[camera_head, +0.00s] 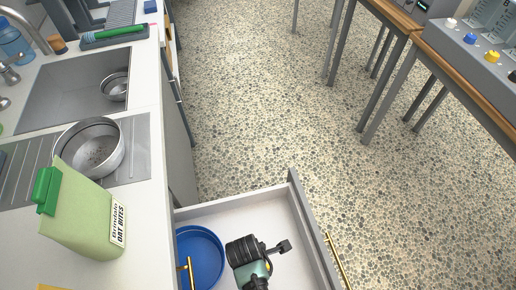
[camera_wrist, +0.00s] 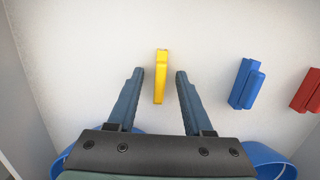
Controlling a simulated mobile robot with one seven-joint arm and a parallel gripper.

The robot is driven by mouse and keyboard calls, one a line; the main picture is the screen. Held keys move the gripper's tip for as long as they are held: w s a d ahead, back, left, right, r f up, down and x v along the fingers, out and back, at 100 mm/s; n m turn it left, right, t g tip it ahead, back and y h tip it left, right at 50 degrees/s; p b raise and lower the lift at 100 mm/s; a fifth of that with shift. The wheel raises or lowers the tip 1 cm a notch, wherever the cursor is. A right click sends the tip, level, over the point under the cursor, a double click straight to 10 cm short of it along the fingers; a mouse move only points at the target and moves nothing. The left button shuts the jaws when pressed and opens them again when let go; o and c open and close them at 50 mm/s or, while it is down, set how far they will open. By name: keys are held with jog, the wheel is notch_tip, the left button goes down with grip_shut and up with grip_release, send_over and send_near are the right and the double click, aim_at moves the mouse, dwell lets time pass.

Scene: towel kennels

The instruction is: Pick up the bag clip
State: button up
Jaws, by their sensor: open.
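A narrow yellow bag clip (camera_wrist: 160,88) lies on a white surface in the wrist view. My gripper (camera_wrist: 159,73) is open, with one dark blue finger on each side of the yellow clip. A gap shows between the clip and each finger, and I cannot tell how high the fingertips are above the surface. A blue clip-like piece (camera_wrist: 246,84) lies to the right, and a red one (camera_wrist: 307,90) lies at the right edge, partly cut off. I cannot make out these pieces in the head view.
An open white drawer (camera_head: 222,209) holds a blue bowl (camera_head: 205,243). A blue rim (camera_wrist: 266,156) also shows behind my gripper in the wrist view. A green bag (camera_head: 80,215), a metal bowl (camera_head: 92,148) and a sink stand left.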

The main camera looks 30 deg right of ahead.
grip_shut()
